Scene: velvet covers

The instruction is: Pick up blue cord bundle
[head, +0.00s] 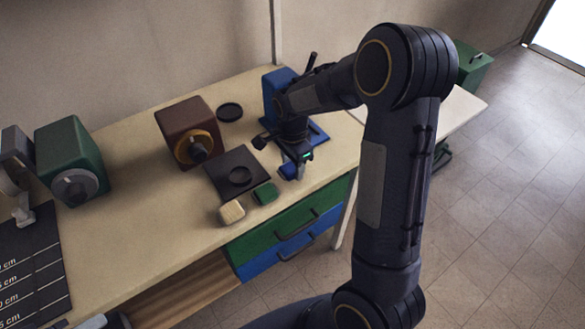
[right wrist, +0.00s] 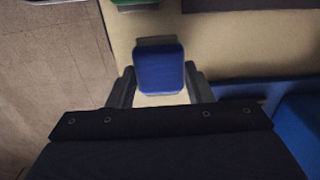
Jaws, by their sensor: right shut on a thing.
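The blue cord bundle (head: 288,171) is a small blue block-like piece near the front edge of the workbench, partly hidden by my right gripper (head: 297,168). In the right wrist view the bundle (right wrist: 159,70) sits between the two fingers of my right gripper (right wrist: 160,80), which is shut on it. I cannot tell whether the bundle touches the bench top. My left gripper is not clearly in view.
Left of my right gripper are a green block (head: 265,193), a cream block (head: 231,212) and a dark square plate (head: 228,168). A brown box (head: 188,132) and a green box (head: 72,158) stand farther left. A blue stand (head: 274,88) is just behind the gripper.

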